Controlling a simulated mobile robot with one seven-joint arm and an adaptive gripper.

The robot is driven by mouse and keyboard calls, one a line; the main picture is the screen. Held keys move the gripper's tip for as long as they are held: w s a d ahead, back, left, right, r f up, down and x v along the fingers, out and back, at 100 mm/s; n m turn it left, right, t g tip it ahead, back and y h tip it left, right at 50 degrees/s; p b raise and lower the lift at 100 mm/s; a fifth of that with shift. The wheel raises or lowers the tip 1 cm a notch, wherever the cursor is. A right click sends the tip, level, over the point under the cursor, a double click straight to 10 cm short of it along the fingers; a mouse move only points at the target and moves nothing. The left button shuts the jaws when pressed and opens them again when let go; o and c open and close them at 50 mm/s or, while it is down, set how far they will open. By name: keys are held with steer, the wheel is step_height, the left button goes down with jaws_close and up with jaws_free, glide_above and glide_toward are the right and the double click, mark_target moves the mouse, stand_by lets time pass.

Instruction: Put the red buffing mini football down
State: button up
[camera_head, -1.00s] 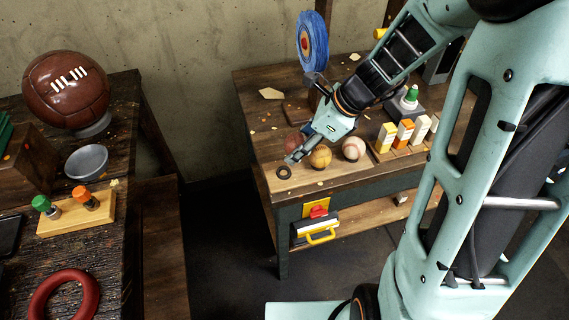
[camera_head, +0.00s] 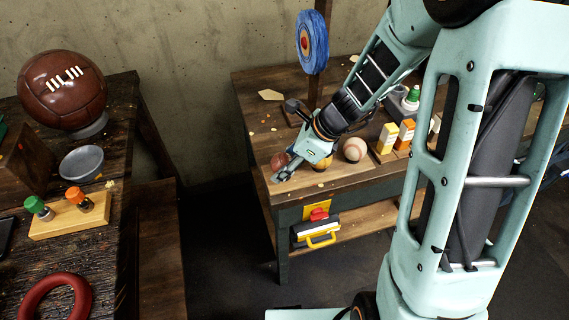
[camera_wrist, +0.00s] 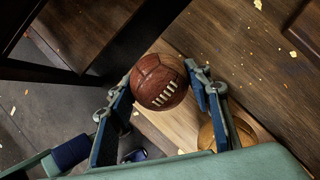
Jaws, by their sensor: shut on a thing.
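The red-brown mini football (camera_wrist: 159,80), with pale lacing, is between the two fingers of my gripper (camera_wrist: 162,86) in the wrist view. My gripper is shut on it. In the head view my gripper (camera_head: 284,170) is at the front left corner of the workbench (camera_head: 350,178), and the football (camera_head: 279,159) shows partly behind a finger. I cannot tell whether the ball touches the bench top. The small dark ring seen earlier at that corner is hidden now.
A tan ball (camera_head: 324,168) sits just right of my gripper, partly covered. A white baseball (camera_head: 354,149) and small boxes (camera_head: 387,138) stand farther right. A blue disc (camera_head: 312,43) stands behind. The bench's left edge is close. A large brown football (camera_head: 62,89) sits on the left table.

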steer(key=shift+f, duration=0.25)
steer(key=o, duration=1)
steer(key=shift+c, duration=0.2)
steer(key=shift+r, duration=0.1)
steer(key=shift+r+p, duration=0.35)
steer(key=shift+r, duration=0.05)
steer(key=p+v, duration=0.2)
steer(key=v, duration=0.9)
steer(key=shift+d+r, duration=0.25)
steer(key=shift+r, duration=0.05)
